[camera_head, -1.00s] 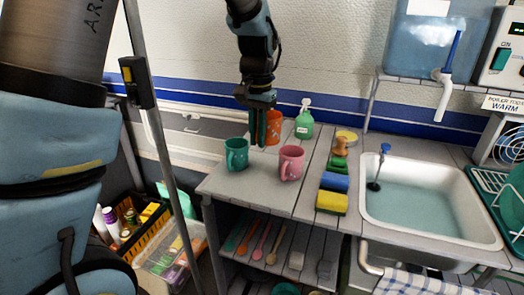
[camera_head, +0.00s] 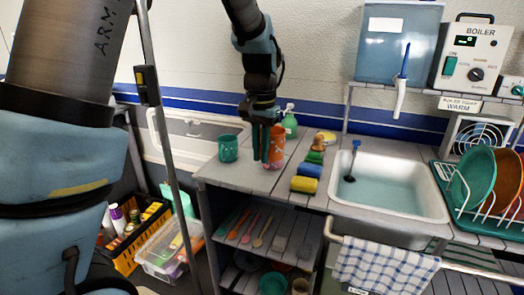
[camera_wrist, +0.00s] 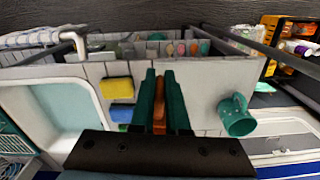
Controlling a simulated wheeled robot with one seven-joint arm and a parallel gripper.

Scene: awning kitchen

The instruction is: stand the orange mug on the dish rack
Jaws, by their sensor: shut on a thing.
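The orange mug (camera_head: 277,143) is in my gripper (camera_head: 261,157), above the left part of the counter. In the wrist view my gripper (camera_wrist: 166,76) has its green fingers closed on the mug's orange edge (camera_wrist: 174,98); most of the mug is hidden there. The dish rack (camera_head: 448,180) is green, at the far right of the head view, well away from my gripper. It holds an orange plate (camera_head: 507,180) and a green plate (camera_head: 474,177) on edge. Part of it shows at the wrist view's left edge (camera_wrist: 12,150).
A teal mug (camera_head: 228,148) stands left of my gripper. Sponges (camera_head: 304,184), a brush (camera_head: 318,144) and a green bottle (camera_head: 289,124) are nearby.

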